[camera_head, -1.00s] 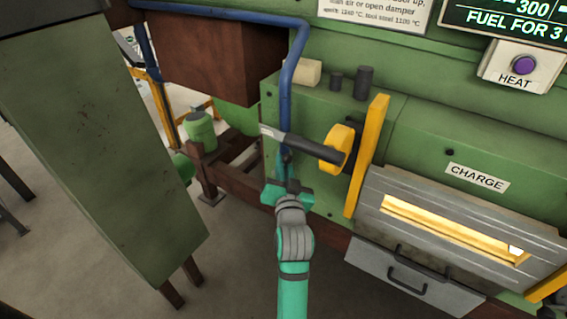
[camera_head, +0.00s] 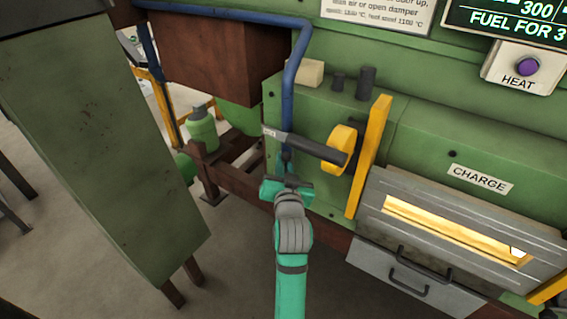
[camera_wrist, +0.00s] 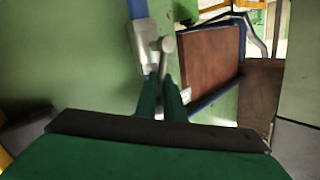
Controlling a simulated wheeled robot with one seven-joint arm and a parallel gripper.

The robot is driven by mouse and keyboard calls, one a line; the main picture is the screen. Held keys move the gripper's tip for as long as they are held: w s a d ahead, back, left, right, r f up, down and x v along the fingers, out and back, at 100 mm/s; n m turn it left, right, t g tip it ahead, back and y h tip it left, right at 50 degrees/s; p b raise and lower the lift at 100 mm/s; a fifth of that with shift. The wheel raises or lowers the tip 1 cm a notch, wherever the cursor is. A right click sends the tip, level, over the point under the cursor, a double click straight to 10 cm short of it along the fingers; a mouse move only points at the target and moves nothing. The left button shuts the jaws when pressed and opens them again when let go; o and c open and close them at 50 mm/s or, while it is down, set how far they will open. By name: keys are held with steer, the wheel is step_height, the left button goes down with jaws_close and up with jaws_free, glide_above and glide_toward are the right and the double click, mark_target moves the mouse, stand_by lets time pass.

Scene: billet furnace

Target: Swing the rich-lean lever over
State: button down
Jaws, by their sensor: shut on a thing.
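The rich-lean lever appears to be the small light-grey lever (camera_wrist: 168,46) with a rounded end, beside a grey fitting (camera_wrist: 143,50) on the blue pipe (camera_wrist: 137,8) in the wrist view. My gripper (camera_wrist: 161,88) is shut on this lever, with its dark green fingers on either side of the lower part. In the head view, my gripper (camera_head: 287,168) is at the lower end of the blue pipe (camera_head: 290,75), by the green furnace's left end. There the lever is hidden or too small to make out.
A dark handle (camera_head: 310,147) on a yellow hub (camera_head: 341,148) juts out just above my gripper. A yellow bar (camera_head: 368,160) and the charge door (camera_head: 440,245) are to the right. A brown box (camera_head: 215,55) hangs upper left; a green panel (camera_head: 95,130) stands left.

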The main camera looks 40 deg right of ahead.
steer(key=shift+s+d+r, duration=0.3)
steer(key=shift+d+r, duration=0.05)
steer(key=shift+r, duration=0.2)
steer(key=c, duration=1.9)
jaws_free()
steer(key=shift+o, duration=0.2)
steer(key=shift+w+a+f, duration=0.15)
steer(key=shift+a+f, duration=0.1)
steer(key=shift+f, duration=0.1)
steer(key=f+v, duration=0.1)
steer(key=v, duration=0.9)
steer(key=shift+s+a+r, duration=0.3)
steer(key=shift+s+r, duration=0.05)
steer(key=shift+r, duration=0.15)
